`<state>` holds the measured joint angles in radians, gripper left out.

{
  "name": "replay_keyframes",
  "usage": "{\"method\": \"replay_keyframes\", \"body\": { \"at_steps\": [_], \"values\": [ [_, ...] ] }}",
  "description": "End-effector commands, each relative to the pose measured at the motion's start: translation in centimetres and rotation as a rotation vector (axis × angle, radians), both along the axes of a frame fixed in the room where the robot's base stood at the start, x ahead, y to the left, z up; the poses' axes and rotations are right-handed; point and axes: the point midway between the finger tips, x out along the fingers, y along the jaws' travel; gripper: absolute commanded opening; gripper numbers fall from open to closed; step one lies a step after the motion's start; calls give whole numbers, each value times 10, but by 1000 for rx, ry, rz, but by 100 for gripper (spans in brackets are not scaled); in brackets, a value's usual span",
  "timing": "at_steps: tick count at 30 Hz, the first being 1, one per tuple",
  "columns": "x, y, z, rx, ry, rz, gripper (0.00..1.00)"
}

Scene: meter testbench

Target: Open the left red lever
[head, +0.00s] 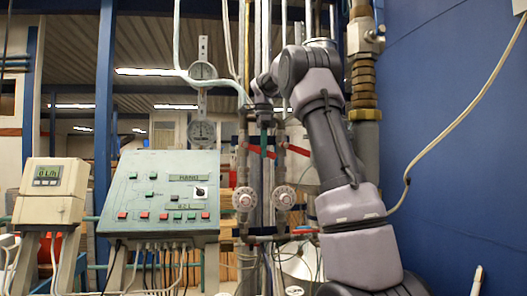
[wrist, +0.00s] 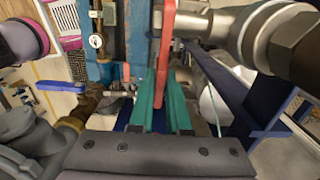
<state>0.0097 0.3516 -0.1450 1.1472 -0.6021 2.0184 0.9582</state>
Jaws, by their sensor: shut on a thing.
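The left red lever (head: 257,150) shows in the head view on the left vertical pipe, below my gripper (head: 264,131), slanting slightly down to the right. In the wrist view the red lever (wrist: 167,40) runs from the top edge down between the teal fingers of my gripper (wrist: 163,88). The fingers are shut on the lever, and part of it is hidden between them. The right red lever (head: 298,149) slants down to the right on the neighbouring pipe, close to my arm.
A sloped control panel (head: 157,190) stands left of the pipes, with a small meter box (head: 50,190) further left. Two round white valve wheels (head: 243,199) sit below the levers. A thick brass-fitted pipe (head: 363,85) and a blue wall (head: 460,150) bound the right side.

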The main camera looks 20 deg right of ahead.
Motion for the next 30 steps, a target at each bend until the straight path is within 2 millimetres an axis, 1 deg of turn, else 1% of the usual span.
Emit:
{"method": "replay_keyframes", "body": {
  "at_steps": [4,9,13,17,25,26,27,28,30],
  "values": [
    [0,0,-7,106,-19,-4,0],
    [1,5,-17,268,-52,-4,0],
    [2,9,-22,353,-70,-1,0],
    [2,11,-23,385,-78,0,0],
    [2,11,-23,387,-79,1,0],
    [2,11,-23,386,-79,1,26],
    [2,11,-23,386,-79,0,42],
    [2,11,-23,386,-79,0,45],
    [2,11,-23,386,-79,0,45]
  ]
}}
